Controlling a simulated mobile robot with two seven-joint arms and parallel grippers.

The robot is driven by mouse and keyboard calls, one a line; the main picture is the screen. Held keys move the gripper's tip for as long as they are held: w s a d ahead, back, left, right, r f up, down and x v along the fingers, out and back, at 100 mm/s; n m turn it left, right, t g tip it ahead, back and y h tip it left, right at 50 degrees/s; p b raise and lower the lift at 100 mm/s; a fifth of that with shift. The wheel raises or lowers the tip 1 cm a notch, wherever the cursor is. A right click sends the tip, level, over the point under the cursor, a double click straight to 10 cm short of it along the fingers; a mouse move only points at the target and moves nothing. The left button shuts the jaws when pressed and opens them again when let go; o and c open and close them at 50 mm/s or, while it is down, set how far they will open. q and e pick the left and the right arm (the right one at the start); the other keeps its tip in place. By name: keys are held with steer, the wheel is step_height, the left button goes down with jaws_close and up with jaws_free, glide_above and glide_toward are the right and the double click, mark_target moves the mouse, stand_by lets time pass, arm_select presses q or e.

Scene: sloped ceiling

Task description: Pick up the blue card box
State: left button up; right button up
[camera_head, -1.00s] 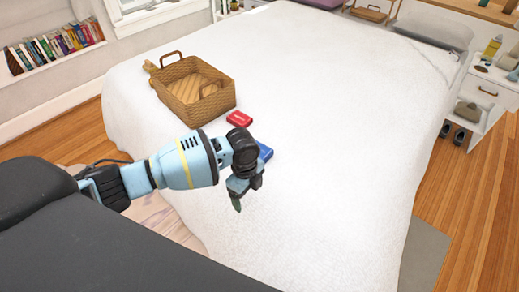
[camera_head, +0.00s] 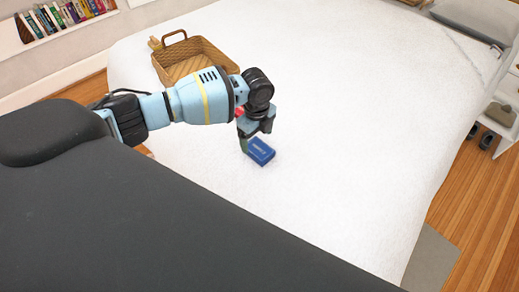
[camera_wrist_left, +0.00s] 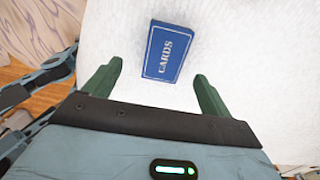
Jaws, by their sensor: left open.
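The blue card box (camera_head: 261,151) lies flat on the white bed, just beyond and below my left gripper in the head view. In the left wrist view the blue card box (camera_wrist_left: 168,52) shows the word CARDS and lies ahead of the fingertips, between their lines. My left gripper (camera_head: 246,143) is open and empty, with its green fingers apart; it also shows in the left wrist view (camera_wrist_left: 158,72). The box and the fingers look apart. My right gripper is not in view.
A wicker basket (camera_head: 205,50) stands on the bed behind my left arm. The white bed (camera_head: 350,130) is clear to the right and in front.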

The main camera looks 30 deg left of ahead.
mark_target(259, 149)
arm_select(q)
steer(key=shift+f, duration=0.7)
steer(key=shift+w+f, duration=0.1)
steer(key=shift+f, duration=0.35)
steer(key=shift+w+d+f+b, duration=0.1)
steer(key=shift+w+f+b, duration=0.05)
steer(key=shift+f, duration=1)
steer(key=shift+w+f+b, duration=0.15)
steer(key=shift+f, duration=1)
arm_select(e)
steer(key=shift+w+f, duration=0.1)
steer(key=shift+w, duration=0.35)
arm_select(q)
steer(key=shift+c, duration=0.4)
steer(key=c, duration=1.1)
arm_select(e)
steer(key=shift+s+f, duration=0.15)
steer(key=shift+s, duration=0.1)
